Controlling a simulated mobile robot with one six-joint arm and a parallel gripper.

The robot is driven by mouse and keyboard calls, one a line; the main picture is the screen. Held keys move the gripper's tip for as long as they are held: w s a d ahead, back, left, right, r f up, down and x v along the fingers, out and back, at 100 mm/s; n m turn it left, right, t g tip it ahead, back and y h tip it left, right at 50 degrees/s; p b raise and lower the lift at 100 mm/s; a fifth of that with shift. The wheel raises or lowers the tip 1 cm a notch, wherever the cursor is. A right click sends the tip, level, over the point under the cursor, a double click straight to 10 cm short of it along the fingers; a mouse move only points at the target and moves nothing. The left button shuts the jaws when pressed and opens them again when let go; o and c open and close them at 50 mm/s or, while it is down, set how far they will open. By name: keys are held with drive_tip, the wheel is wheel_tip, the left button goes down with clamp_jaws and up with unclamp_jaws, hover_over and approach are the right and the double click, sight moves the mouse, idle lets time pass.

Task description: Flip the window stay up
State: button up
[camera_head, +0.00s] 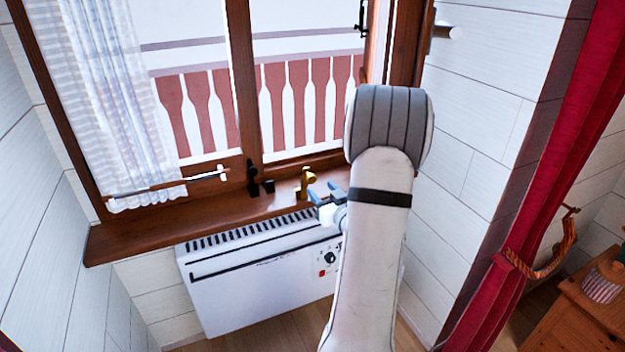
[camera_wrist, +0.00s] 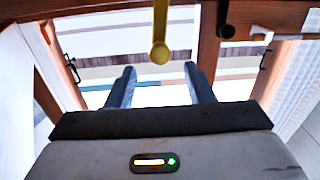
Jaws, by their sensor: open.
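A yellow, brass-like lever with a rounded end (camera_head: 306,180) stands at the window sill, near the frame's lower edge; it looks like the window stay. In the wrist view the lever (camera_wrist: 159,35) comes down from the top edge, its round end centred just beyond my fingertips. My gripper (camera_head: 322,191) is low at the sill, just right of the lever. In the wrist view its two blue fingers (camera_wrist: 159,70) are spread with nothing between them. I see no contact with the lever. My forearm hides part of the gripper and the sill's right end.
Black fittings (camera_head: 260,180) stand on the sill left of the lever, beside a white rod (camera_head: 175,183) in front of the curtain (camera_head: 105,90). A white heater (camera_head: 260,275) is under the wooden sill (camera_head: 130,232). A red curtain (camera_head: 545,170) hangs at right.

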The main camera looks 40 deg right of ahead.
sight(313, 180)
drive_tip(key=w, duration=0.4)
drive_tip(key=w+d, duration=0.1)
drive_tip(key=w, duration=0.2)
drive_tip(key=shift+d, duration=0.1)
drive_tip(key=shift+c, duration=0.2)
clamp_jaws()
